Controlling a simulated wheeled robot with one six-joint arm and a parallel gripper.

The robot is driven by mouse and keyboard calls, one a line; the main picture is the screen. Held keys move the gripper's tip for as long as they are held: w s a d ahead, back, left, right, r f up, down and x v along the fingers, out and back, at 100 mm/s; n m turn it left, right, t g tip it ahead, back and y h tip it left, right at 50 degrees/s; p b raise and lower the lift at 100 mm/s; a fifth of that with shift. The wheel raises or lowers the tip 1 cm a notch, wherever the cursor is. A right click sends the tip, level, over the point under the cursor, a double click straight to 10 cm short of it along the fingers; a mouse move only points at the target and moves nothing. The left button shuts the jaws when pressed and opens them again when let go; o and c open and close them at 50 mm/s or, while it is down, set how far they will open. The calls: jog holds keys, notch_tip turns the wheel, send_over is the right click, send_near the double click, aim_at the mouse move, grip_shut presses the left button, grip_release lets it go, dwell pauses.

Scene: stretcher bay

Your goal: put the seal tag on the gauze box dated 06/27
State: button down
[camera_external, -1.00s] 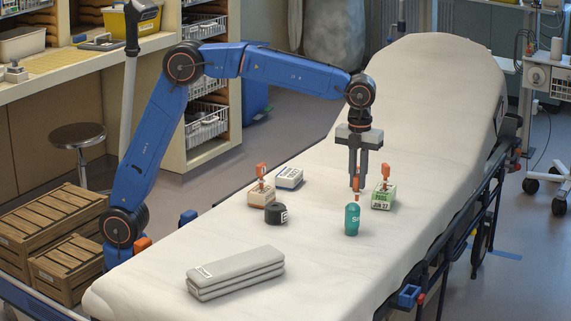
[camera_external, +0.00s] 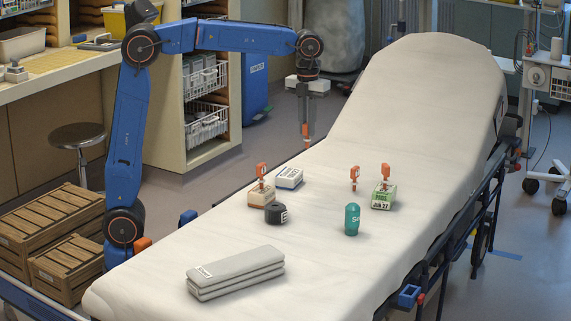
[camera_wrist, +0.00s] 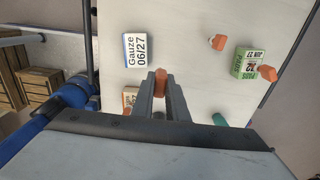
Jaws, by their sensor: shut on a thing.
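My gripper (camera_external: 305,128) is shut on an orange seal tag (camera_wrist: 160,80), held in the air above the far left edge of the bed. The gauze box (camera_external: 289,178) is white and blue; in the wrist view the box (camera_wrist: 136,50) reads "Gauze 06/27". It lies on the bed below my gripper, apart from the tag, and no tag shows on it. Another orange tag (camera_external: 354,176) stands on the sheet behind the teal bottle, also seen in the wrist view (camera_wrist: 217,43).
A tan box (camera_external: 262,198) and a green box (camera_external: 382,198) marked JUN 27 each carry an orange tag. A black round item (camera_external: 276,214), teal bottle (camera_external: 352,220) and folded grey cloths (camera_external: 235,272) lie nearer. The upper bed is clear.

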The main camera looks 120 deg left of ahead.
jog(key=s, duration=0.6)
send_over(289, 173)
notch_tip(289, 173, down, 10)
jog(key=shift+a+r, duration=0.15)
jog(key=shift+r, duration=0.05)
jog(key=shift+f, duration=0.1)
jog(key=c, duration=1.7)
grip_release()
jog(key=shift+c, duration=0.2)
notch_tip(289, 173, up, 12)
